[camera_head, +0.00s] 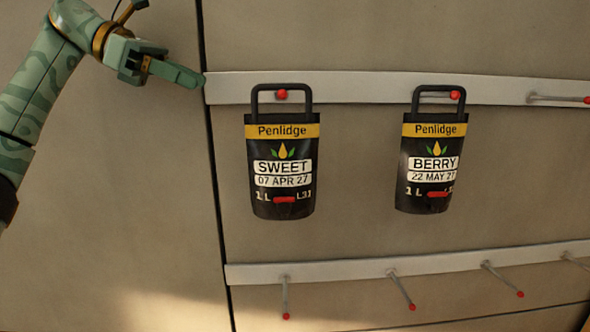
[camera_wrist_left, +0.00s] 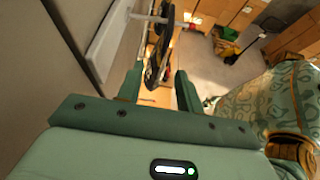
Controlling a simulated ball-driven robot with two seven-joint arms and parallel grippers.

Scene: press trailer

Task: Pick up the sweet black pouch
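The sweet black pouch (camera_head: 283,195) hangs by its black loop handle from a red-tipped peg on the upper white rail in the head view. It has a yellow Penlidge band and a white SWEET label. My left gripper (camera_head: 201,80) is up and to the left of it, apart from it. In the left wrist view the two fingers of my left gripper (camera_wrist_left: 158,88) stand apart with a gap between them, and a dark pouch (camera_wrist_left: 157,62) shows edge-on beyond this gap. My right gripper is not in view.
A berry black pouch (camera_head: 430,190) hangs to the right on the same upper rail (camera_head: 355,88). A lower rail (camera_head: 340,270) carries several bare red-tipped pegs. The wall left of the dark seam is clear. The wrist view shows wooden cabinets (camera_wrist_left: 225,12) and floor beyond.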

